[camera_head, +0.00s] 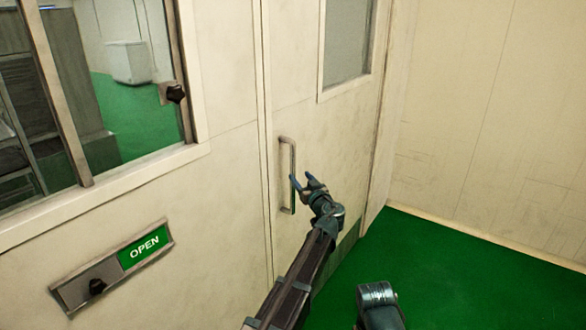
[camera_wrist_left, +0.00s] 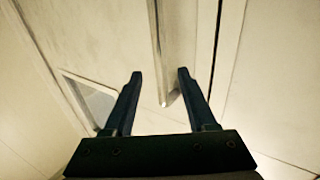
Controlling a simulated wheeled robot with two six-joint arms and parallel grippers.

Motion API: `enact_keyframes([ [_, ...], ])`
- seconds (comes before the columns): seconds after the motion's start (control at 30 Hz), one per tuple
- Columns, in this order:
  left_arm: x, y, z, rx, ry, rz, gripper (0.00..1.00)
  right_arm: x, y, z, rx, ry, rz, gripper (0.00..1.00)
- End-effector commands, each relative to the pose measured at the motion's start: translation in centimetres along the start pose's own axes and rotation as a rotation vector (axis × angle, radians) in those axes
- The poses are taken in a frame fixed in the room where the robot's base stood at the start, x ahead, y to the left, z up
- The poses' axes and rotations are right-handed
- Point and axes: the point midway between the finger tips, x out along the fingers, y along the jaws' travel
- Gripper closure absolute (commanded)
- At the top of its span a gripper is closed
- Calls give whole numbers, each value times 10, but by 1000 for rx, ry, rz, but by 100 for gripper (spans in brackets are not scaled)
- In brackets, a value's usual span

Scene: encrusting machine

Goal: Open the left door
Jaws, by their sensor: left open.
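A pale door (camera_head: 325,135) with a vertical metal handle (camera_head: 285,143) stands in the middle of the head view, closed in its frame. My left gripper (camera_head: 301,180) is open at the handle's lower half, and one finger overlaps the bar in that view. In the left wrist view the handle (camera_wrist_left: 159,45) runs down between the lines of my left gripper's two fingers (camera_wrist_left: 159,73). The fingers are not closed on it, and I cannot tell whether either touches it. My right gripper is out of view.
Left of the door is a panel with a window (camera_head: 140,90), a dark knob (camera_head: 176,93) and a green OPEN sign (camera_head: 145,246). A plain wall (camera_head: 490,110) stands to the right. Clear green floor (camera_head: 450,270) lies in front of it.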

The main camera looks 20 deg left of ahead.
Motion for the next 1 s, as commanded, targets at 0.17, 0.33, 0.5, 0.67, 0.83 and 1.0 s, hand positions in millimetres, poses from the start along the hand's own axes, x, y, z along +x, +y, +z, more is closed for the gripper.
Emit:
enact_keyframes([
  [0.17,39,2,0,0,0,-1,43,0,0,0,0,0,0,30],
  [0.33,64,2,0,0,0,-1,43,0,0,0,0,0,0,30],
  [0.5,78,1,0,0,-1,-1,43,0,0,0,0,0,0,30],
  [0.67,82,0,0,0,-1,0,43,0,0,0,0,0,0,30],
  [0.83,82,0,0,0,-1,0,43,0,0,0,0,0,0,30],
  [1.0,82,0,0,0,-1,0,61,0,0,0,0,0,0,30],
])
